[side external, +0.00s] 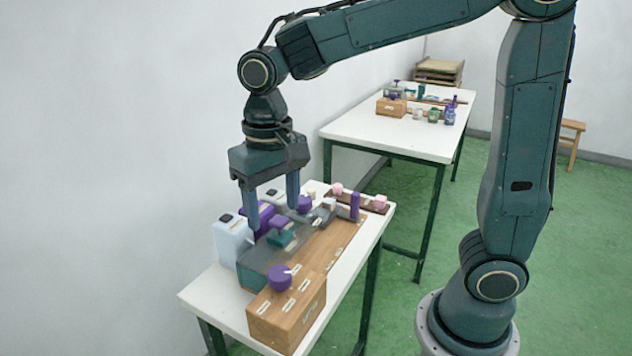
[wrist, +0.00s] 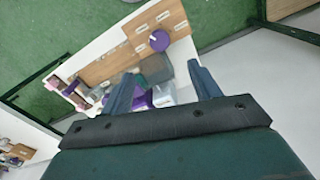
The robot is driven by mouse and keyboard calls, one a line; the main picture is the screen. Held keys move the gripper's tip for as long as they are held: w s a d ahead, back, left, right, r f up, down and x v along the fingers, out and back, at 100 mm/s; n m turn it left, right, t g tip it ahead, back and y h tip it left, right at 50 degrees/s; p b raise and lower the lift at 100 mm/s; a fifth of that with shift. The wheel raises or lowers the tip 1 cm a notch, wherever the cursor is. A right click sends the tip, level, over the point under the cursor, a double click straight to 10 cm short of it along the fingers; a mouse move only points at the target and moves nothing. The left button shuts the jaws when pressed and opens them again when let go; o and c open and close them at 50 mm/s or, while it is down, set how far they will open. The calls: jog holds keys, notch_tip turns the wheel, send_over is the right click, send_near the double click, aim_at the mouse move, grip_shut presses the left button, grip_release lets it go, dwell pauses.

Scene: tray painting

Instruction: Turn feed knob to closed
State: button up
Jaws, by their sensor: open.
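A round purple knob (side external: 280,277) with a white pointer mark sits on a wooden box (side external: 262,318) at the front end of the near table. Small white labels lie around it, too small to read, so I cannot confirm that it is the feed knob. The purple knob (wrist: 160,40) also shows in the wrist view, beyond the fingertips. My gripper (side external: 272,213) points down, open, above the back part of the grey-green unit, behind and above the knob and apart from it. In the wrist view my gripper (wrist: 160,72) shows two spread fingers with no object held between them.
A grey-green unit (side external: 262,275) with a purple-topped part (side external: 280,222) stands behind the wooden box. A pale container (side external: 231,240) stands at its left. An upright purple cylinder (side external: 355,206) and pink pieces are at the right. A second white table (side external: 365,135) stands farther back.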

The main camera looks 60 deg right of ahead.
aim_at(279, 272)
jog(key=shift+f, duration=0.15)
notch_tip(279, 272, down, 14)
jog(key=shift+r, duration=0.25)
dwell(0.5)
jog(key=c, duration=1)
